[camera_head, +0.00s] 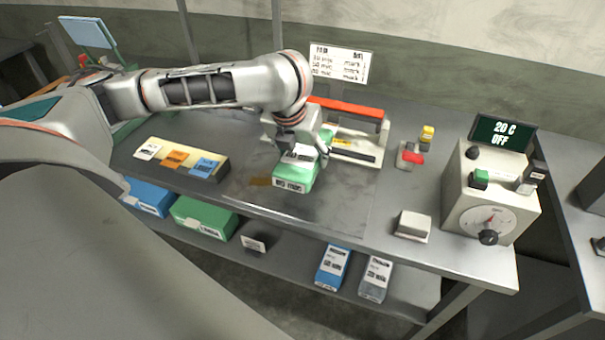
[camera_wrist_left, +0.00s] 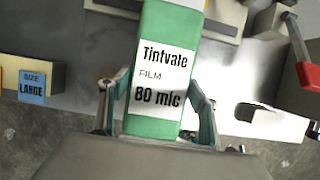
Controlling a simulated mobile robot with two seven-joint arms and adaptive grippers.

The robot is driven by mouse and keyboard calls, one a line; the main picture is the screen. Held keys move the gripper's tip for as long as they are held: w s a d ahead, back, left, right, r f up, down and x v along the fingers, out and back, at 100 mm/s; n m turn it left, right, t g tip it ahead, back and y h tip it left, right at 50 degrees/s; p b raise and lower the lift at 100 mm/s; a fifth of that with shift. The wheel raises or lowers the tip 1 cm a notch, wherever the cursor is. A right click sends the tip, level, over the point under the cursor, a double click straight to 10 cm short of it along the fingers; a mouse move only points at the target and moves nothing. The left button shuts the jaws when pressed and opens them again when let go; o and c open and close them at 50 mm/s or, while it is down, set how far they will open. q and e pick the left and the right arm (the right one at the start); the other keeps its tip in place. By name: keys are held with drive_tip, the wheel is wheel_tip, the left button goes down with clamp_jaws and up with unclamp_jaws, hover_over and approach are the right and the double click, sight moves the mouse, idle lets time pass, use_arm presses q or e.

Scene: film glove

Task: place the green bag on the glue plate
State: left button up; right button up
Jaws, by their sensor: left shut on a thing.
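The green bag (camera_head: 296,178) is a green block-like pack with a white label; in the left wrist view the green bag (camera_wrist_left: 165,75) reads "Tintvale FILM 80 mic". My left gripper (camera_head: 297,152) is shut on it from above, with the fingers (camera_wrist_left: 160,112) on its two sides. I cannot tell whether the bag touches the bench. A flat grey plate (camera_head: 315,215) lies on the bench below and around the bag; I cannot tell for sure that it is the glue plate. My right gripper is not in view.
A device with a red bar (camera_head: 345,108) stands just behind the bag. A size-card block (camera_head: 190,162) lies to the left. A control box with a dial (camera_head: 490,195) and a small white box (camera_head: 412,225) stand to the right. The bench front is mostly clear.

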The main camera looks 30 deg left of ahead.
use_arm(q)
wheel_tip(320, 180, down, 4)
drive_tip(key=shift+r, duration=0.1)
drive_tip(key=shift+f, duration=1.5)
drive_tip(key=o, duration=1.2)
drive_tip(key=shift+f, duration=0.1)
drive_tip(key=shift+c, duration=0.2)
